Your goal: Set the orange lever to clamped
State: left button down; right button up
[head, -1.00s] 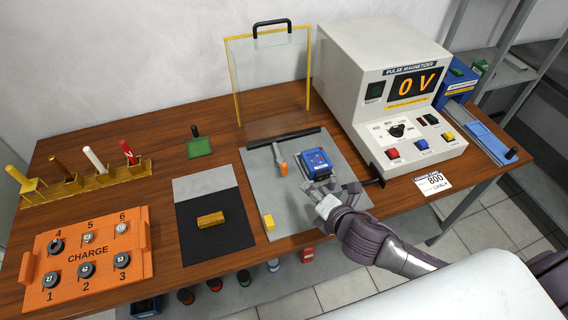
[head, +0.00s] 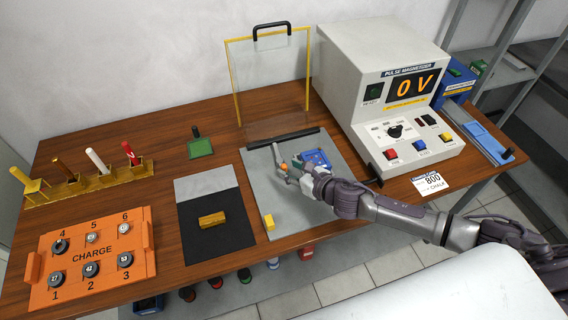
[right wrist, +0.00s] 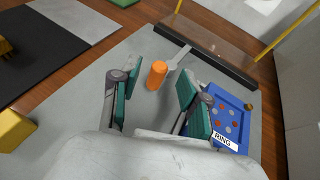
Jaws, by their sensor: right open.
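The orange lever (head: 283,166) has a grey metal arm and stands on the grey plate (head: 258,195). In the right wrist view, its orange handle (right wrist: 157,74) is between the two open teal-padded fingers of my right gripper (right wrist: 152,97), nearer the left finger; I cannot tell if they touch. In the head view my right gripper (head: 290,175) is at the lever from the front right. The blue fixture (head: 317,158) marked RING is right of the lever, partly hidden by my gripper; it also shows in the right wrist view (right wrist: 228,112). My left gripper is not in view.
A yellow block (head: 269,222) lies at the plate's front left. A clear yellow-framed shield (head: 270,80) stands behind. The pulse magnetizer (head: 372,70) stands to the right, showing 0 V. The orange CHARGE tray (head: 92,284) is at the front left.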

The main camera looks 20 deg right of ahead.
aim_at(286, 167)
jog(key=shift+x, duration=1.75)
grip_shut()
